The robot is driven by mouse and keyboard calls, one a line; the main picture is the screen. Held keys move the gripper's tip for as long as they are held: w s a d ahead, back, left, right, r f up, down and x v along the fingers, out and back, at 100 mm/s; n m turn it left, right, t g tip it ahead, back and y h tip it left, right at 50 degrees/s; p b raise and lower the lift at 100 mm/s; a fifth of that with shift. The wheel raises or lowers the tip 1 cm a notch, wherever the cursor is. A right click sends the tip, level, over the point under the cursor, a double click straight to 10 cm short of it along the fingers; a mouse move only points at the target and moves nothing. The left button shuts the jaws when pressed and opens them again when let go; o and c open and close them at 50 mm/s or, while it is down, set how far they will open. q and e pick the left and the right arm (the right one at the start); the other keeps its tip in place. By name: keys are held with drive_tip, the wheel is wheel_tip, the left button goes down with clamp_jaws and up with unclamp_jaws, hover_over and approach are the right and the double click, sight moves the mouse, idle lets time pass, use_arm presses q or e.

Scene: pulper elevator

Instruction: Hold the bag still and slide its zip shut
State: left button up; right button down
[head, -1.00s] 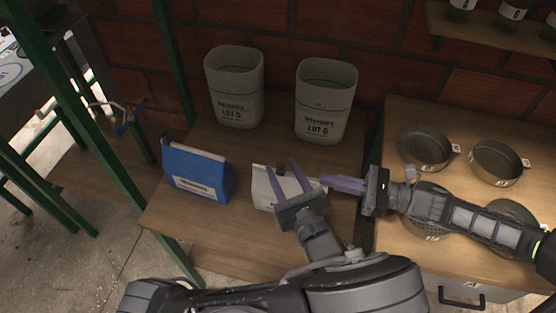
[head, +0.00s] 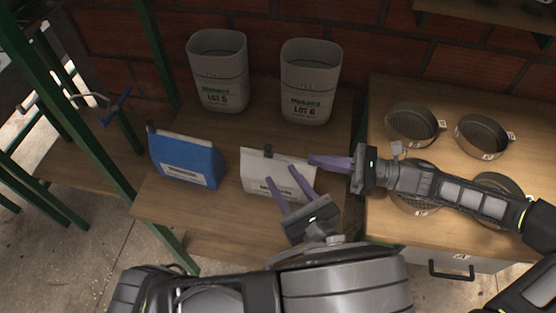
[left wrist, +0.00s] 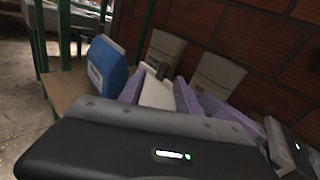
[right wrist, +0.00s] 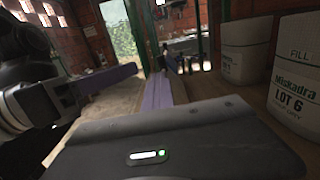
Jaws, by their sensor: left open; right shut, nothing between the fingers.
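The white bag (head: 258,170) stands upright on the wooden bench, with a dark zip slider (head: 268,151) near the middle of its top edge. My left gripper (head: 289,175) is open in front of the bag, its lilac fingers overlapping the right part of the front face; contact cannot be told. In the left wrist view the bag (left wrist: 156,93) shows between the spread fingers, the slider (left wrist: 163,70) beyond. My right gripper (head: 311,160) is shut and empty, its tips at the bag's top right corner. Its closed fingers show in the right wrist view (right wrist: 156,88).
A blue bag (head: 187,160) stands to the left. Two grey bins, LOT 5 (head: 218,72) and LOT 6 (head: 309,82), stand behind. Round sieves (head: 414,124) sit on the right-hand bench. A green post (head: 95,150) rises at left.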

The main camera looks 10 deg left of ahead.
use_arm(q)
drive_tip(key=n+g, duration=0.4)
wheel_tip(320, 180, up, 14)
drive_tip(key=f+n+g+h, duration=0.1)
drive_tip(key=n+g+h, duration=0.9)
drive_tip(key=n, duration=0.5)
hover_over(268, 147)
drive_tip(key=shift+s+d+r+t+h, duration=0.25)
drive_tip(key=shift+d+t+h, duration=0.05)
drive_tip(key=shift+d+t, duration=0.1)
drive_tip(key=shift+f, duration=0.1)
drive_tip(key=f, duration=1.2)
drive_tip(key=shift+w+a, duration=0.2)
drive_tip(key=shift+a, duration=0.1)
